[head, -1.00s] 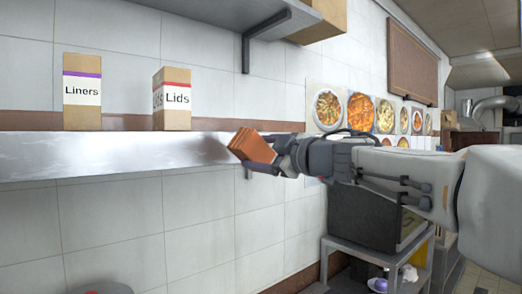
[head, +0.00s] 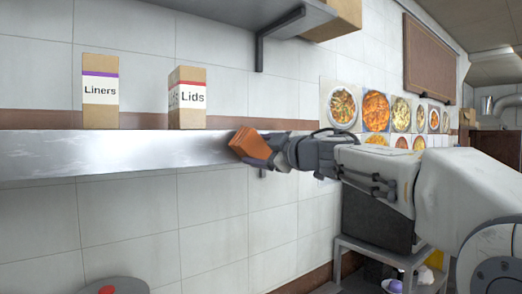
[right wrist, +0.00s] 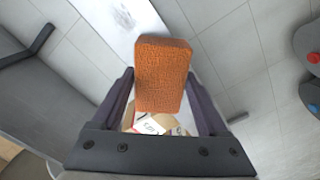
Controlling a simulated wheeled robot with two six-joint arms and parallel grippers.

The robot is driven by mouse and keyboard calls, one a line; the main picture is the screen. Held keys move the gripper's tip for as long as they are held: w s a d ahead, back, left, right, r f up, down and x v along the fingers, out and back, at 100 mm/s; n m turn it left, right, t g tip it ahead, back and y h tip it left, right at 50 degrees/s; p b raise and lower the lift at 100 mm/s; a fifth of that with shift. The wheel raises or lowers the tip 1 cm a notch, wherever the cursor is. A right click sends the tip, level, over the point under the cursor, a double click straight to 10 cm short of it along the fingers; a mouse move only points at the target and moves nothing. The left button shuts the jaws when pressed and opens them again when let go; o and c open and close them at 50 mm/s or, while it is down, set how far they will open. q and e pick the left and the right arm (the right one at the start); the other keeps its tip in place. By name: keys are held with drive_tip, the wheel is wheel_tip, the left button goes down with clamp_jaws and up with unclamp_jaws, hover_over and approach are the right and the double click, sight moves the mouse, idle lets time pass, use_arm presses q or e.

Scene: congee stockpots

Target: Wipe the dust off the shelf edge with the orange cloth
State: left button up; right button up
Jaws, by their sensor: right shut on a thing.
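The orange cloth (head: 252,147) is a folded pad held in my right gripper (head: 283,151). In the right wrist view the cloth (right wrist: 162,75) sits upright between the two fingers of the gripper (right wrist: 162,100), which is shut on it. The shelf edge (head: 120,155) is a long shiny metal front face running in from the left. The cloth is at its right end and looks to be against it; exact contact is unclear. A darker grey patch (head: 212,150) shows just left of the cloth; I cannot tell dust from shadow. My left gripper is not in view.
A Liners box (head: 100,93) and a Lids box (head: 187,98) stand on the shelf. An upper shelf with a bracket (head: 259,50) hangs above. A dark box on a metal stand (head: 378,243) is below my right arm. Food pictures line the wall.

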sight(267, 148)
drive_tip(key=shift+p+x, duration=0.5)
drive_tip(key=shift+x, duration=0.45)
idle(0.4)
drive_tip(key=shift+w+d+p, duration=0.45)
drive_tip(key=shift+w+d, duration=0.05)
drive_tip(key=shift+d, duration=0.3)
drive_tip(key=shift+w+d+p, duration=0.4)
drive_tip(key=shift+w+d, duration=0.15)
drive_tip(key=shift+d, duration=0.25)
drive_tip(key=shift+w+d+p, duration=1.75)
drive_tip(key=shift+w+d, duration=0.45)
drive_tip(key=shift+d, duration=0.7)
drive_tip(key=shift+s+a+b, duration=0.25)
drive_tip(key=shift+s+a, duration=0.85)
drive_tip(key=shift+a, duration=0.4)
drive_tip(key=shift+s+a+b, duration=0.25)
drive_tip(key=shift+s+a, duration=0.9)
drive_tip(key=shift+a, duration=0.35)
drive_tip(key=shift+s+a+b, duration=0.25)
drive_tip(key=shift+s+a, duration=0.85)
drive_tip(key=shift+a, duration=0.4)
